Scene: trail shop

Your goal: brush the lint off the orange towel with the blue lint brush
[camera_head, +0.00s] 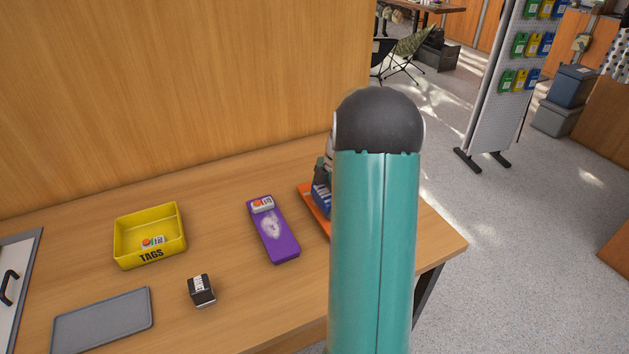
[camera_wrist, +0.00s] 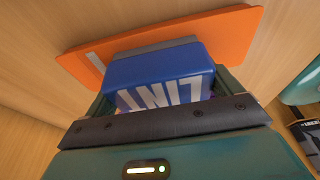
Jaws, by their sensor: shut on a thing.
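The orange towel (camera_head: 306,194) lies flat on the right part of the wooden table, mostly hidden behind my arm. In the wrist view the orange towel (camera_wrist: 235,35) shows beyond the brush, with a pale strip on its left part. The blue lint brush (camera_wrist: 165,68), marked "LINT", is between the fingers of my gripper (camera_wrist: 165,98), which is shut on it. A bit of the blue lint brush (camera_head: 321,201) also shows at the left edge of my arm in the head view. The brush is over or on the towel; I cannot tell whether they touch.
A purple item (camera_head: 280,243) with a pale patch and a tag lies left of the towel. Further left are a small dark box (camera_head: 201,297), a yellow TAGS bin (camera_head: 128,248) holding a tag, and a grey tray (camera_head: 103,322). A wooden panel (camera_head: 190,85) rises behind the table.

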